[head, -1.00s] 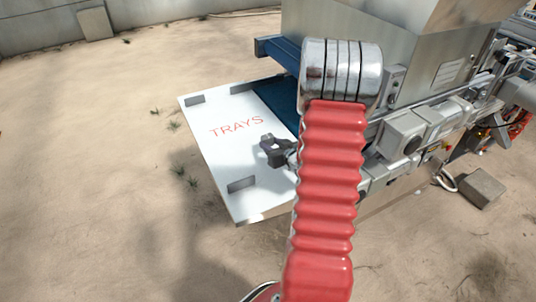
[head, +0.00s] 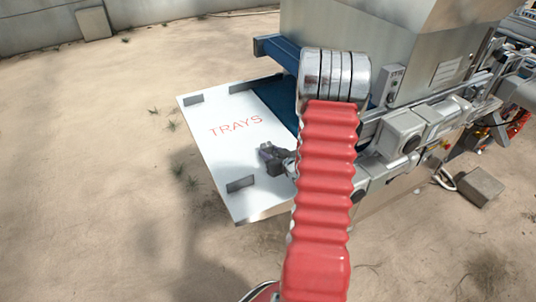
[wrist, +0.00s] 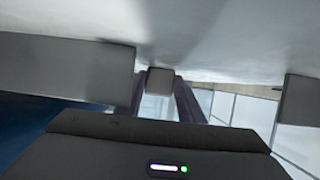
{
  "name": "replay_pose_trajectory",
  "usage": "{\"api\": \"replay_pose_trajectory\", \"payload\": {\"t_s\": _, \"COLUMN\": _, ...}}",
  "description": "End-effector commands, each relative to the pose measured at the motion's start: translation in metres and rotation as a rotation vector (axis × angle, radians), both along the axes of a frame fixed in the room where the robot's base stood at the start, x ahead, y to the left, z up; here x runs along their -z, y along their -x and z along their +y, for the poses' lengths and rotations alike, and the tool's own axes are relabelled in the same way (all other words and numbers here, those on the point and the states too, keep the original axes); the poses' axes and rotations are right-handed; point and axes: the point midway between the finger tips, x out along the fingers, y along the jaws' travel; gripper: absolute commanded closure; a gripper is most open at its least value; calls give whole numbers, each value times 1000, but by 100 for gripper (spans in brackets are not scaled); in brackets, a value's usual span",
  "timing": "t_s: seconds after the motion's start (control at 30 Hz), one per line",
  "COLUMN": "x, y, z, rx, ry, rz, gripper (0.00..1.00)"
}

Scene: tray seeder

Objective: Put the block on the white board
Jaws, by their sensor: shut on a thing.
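The white board (head: 215,150) lettered TRAYS lies beside the machine, left of my arm in the head view. My dark gripper (head: 268,152) is over its right part, near the front. In the wrist view my gripper (wrist: 160,98) has its two fingers shut on a small grey block (wrist: 160,80). The white board (wrist: 220,45) fills the upper part of that view, close to the block. I cannot tell whether the block touches it. In the head view the held block cannot be made out apart from the gripper.
Dark grey pieces sit near the board's edges, one at the front (head: 240,184) and one at the back left (head: 193,100). The grey machine (head: 340,30) and its blue conveyor (head: 275,52) stand behind and right. Another block-like object (head: 480,187) lies on the sand. The board's middle is clear.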

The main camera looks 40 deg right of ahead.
Motion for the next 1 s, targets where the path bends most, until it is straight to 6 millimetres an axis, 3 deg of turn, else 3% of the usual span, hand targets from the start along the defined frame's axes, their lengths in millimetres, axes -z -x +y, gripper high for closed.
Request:
{"api": "replay_pose_trajectory", "payload": {"t_s": 0.27, "x": 3, "y": 0, "z": 0, "rx": 0, "ry": -1, "rz": 0, "gripper": 88}}
{"api": "replay_pose_trajectory", "payload": {"t_s": 0.3, "x": 2, "y": 0, "z": 0, "rx": 0, "ry": 0, "rz": 0, "gripper": 63}}
{"api": "replay_pose_trajectory", "payload": {"t_s": 0.53, "x": 2, "y": 0, "z": 0, "rx": 1, "ry": 0, "rz": 0, "gripper": 47}}
{"api": "replay_pose_trajectory", "payload": {"t_s": 0.9, "x": -1, "y": 0, "z": -1, "rx": 1, "ry": 0, "rz": 0, "gripper": 47}}
{"api": "replay_pose_trajectory", "payload": {"t_s": 1.0, "x": -4, "y": 9, "z": 1, "rx": 3, "ry": 0, "rz": 0, "gripper": 47}}
